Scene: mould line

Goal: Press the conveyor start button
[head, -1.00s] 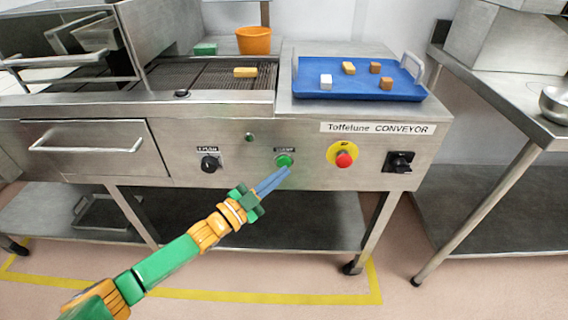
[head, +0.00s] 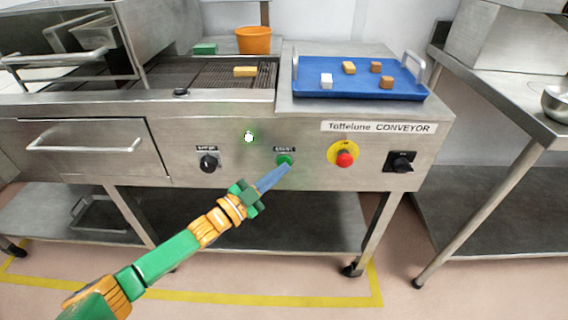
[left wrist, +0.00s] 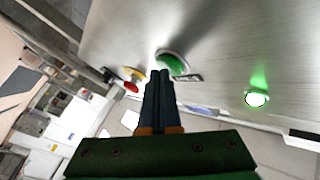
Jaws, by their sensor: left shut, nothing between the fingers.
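The green start button (head: 285,160) is on the front panel of the steel conveyor (head: 330,108). It also shows in the left wrist view (left wrist: 172,63), just beyond my fingertips. My left gripper (head: 287,168) is shut and empty, its blue fingers pointing up at the button. The fingertips are at or very near the button's lower edge; I cannot tell whether they touch. A small indicator lamp (head: 249,137) up and left of the button glows bright, with a green halo. It also glows in the left wrist view (left wrist: 256,98). My right gripper is not in view.
A red emergency button on a yellow plate (head: 343,158) is right of the start button, with a black switch (head: 399,161) beyond. A black knob (head: 209,162) is to the left. A blue tray (head: 330,92) with several blocks and an orange bucket (head: 254,41) stand on top.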

